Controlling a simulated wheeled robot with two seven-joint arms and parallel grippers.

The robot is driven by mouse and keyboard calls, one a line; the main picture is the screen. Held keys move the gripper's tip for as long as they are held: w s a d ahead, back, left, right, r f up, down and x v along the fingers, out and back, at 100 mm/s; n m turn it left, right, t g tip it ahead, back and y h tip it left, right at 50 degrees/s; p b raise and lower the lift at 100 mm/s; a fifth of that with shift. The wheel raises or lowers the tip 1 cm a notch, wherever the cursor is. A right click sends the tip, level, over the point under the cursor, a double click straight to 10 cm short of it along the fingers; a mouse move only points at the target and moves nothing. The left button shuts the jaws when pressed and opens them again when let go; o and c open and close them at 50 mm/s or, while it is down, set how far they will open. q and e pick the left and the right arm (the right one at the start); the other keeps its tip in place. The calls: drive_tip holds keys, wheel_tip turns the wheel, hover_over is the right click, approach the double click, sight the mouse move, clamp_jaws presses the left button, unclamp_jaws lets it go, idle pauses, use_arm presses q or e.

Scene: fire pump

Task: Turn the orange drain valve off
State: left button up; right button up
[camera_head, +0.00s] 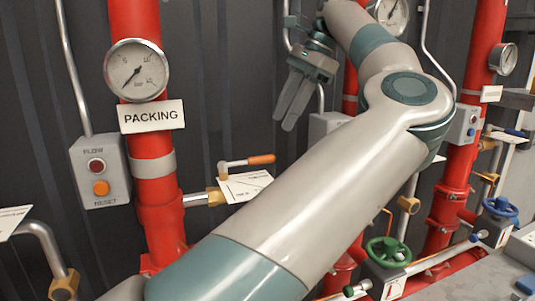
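The orange-handled valve (261,160) is on a short brass pipe beside the left red pipe. Its lever lies nearly level, with the orange grip pointing right. A white tag (243,186) sits just below it, and my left arm covers part of the area to its right. My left gripper (284,122) is above and slightly right of the orange grip, apart from it, with fingers pointing down. A narrow gap shows between the fingers, and nothing is seen between them. My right gripper is not in view.
A red pipe (160,219) with a gauge (136,70) and PACKING sign (152,116) stands left. A grey button box (100,172) is beside it. Green (388,251) and blue (500,208) handwheels are lower right. My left arm crosses the middle, hiding pipework.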

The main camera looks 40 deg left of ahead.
sight(264, 156)
use_arm(q)
drive_tip(key=x, duration=1)
drive_tip(key=shift+s+f, duration=0.1)
clamp_jaws()
